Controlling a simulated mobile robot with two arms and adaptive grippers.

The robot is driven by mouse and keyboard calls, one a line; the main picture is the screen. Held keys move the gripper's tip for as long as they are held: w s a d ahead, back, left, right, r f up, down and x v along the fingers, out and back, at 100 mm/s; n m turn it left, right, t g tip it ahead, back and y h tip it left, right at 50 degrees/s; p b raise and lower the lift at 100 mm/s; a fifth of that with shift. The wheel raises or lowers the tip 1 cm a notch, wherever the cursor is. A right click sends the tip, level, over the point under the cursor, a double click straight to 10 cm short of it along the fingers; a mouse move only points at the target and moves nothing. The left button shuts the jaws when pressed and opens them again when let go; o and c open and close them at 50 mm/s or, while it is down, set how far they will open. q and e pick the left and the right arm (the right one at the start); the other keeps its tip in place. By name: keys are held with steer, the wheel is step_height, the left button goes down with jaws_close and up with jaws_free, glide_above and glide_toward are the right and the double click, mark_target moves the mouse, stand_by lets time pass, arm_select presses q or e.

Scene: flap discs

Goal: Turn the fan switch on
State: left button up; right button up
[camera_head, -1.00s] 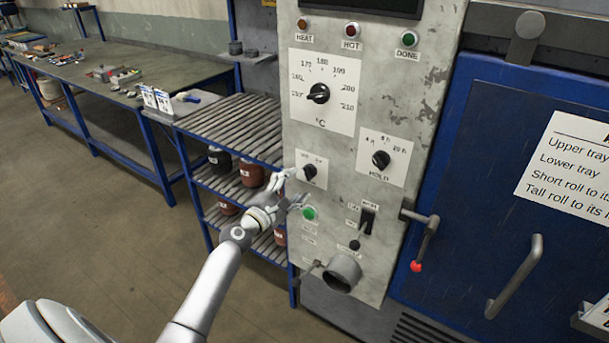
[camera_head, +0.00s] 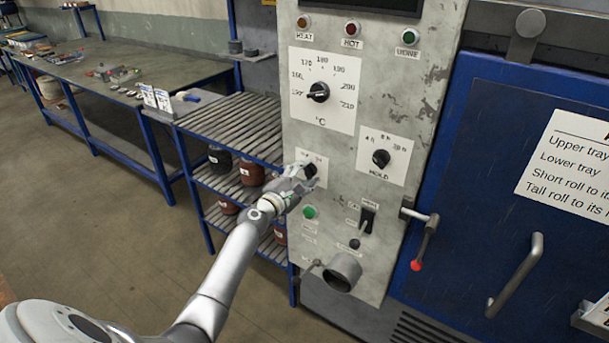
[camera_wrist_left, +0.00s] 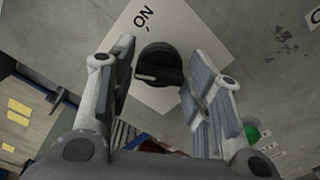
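The fan switch is a small black rotary knob (camera_head: 310,170) on a white plate, low on the left side of the grey control panel (camera_head: 400,100). In the left wrist view the knob (camera_wrist_left: 158,68) shows between the fingers, with a pale pointer mark and the word ON on its plate. My left gripper (camera_head: 303,175) is at the knob, coming from the lower left. Its fingers are open, one on each side of the knob, with visible gaps. In the head view the gripper partly hides the plate. My right gripper is not in view.
A temperature dial (camera_head: 318,92) is above the knob and a hold dial (camera_head: 381,158) to its right. A green button (camera_head: 310,212) and a black toggle (camera_head: 367,220) are below. A blue door (camera_head: 480,150) is at right, a slatted rack (camera_head: 235,128) at left.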

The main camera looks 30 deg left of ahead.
arm_select(q)
steer(key=c, duration=0.5)
steer(key=shift+c, duration=0.2)
steer(key=m+b, duration=0.2)
steer(key=m, duration=0.1)
steer(key=m+b, duration=0.2)
steer(key=shift+f+m, duration=0.2)
steer(key=shift+m, duration=0.2)
steer(key=shift+r+m+b, duration=0.1)
steer(key=shift+m+b, duration=1.15)
steer(key=shift+m, duration=1.85)
